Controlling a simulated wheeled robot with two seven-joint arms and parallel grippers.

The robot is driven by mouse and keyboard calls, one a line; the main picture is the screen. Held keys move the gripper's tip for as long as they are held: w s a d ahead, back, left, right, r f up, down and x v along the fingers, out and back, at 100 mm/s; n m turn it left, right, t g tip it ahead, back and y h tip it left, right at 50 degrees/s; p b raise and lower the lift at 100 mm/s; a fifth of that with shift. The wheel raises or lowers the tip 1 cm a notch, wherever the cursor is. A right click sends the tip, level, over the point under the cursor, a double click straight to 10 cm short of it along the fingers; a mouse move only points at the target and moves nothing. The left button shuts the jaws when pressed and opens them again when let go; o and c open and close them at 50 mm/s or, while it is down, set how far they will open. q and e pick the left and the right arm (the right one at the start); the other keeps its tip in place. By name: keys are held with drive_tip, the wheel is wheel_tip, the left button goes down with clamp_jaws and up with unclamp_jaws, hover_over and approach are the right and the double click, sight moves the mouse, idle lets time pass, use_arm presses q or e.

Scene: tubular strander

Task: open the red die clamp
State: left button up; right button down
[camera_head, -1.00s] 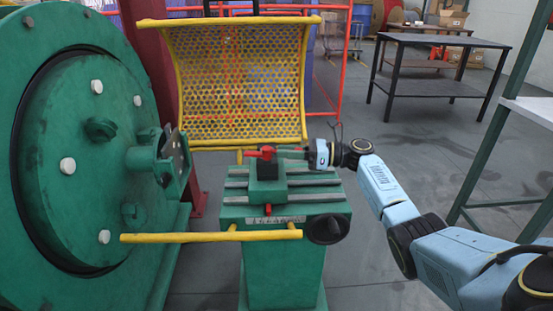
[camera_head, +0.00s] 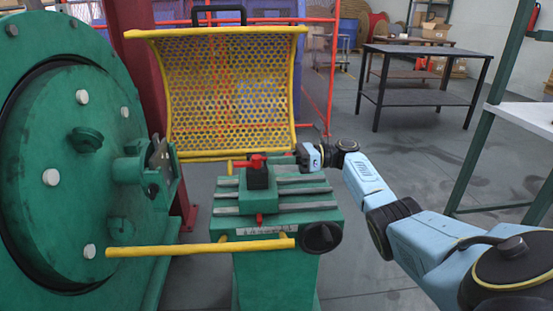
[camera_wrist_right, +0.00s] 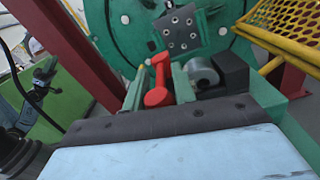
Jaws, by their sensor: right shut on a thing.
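The red die clamp (camera_head: 252,162) sits on top of a dark block on the green die stand (camera_head: 285,207). Its red handle points left in the head view. It also shows in the right wrist view as a red lever (camera_wrist_right: 158,78) with a rounded end. My right gripper (camera_head: 279,158) reaches in from the right, level with the clamp, and is shut on it. The fingertips are small and partly hidden there, so the exact contact is hard to see. My left gripper is not in view.
A large green disc machine (camera_head: 65,165) stands at left. A yellow mesh guard (camera_head: 230,95) rises behind the stand. A yellow bar (camera_head: 200,247) and black handwheel (camera_head: 321,237) are in front. A dark table (camera_head: 425,95) stands at the back right, with open floor before it.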

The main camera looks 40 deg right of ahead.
drive_tip(key=c, duration=1.5)
unclamp_jaws()
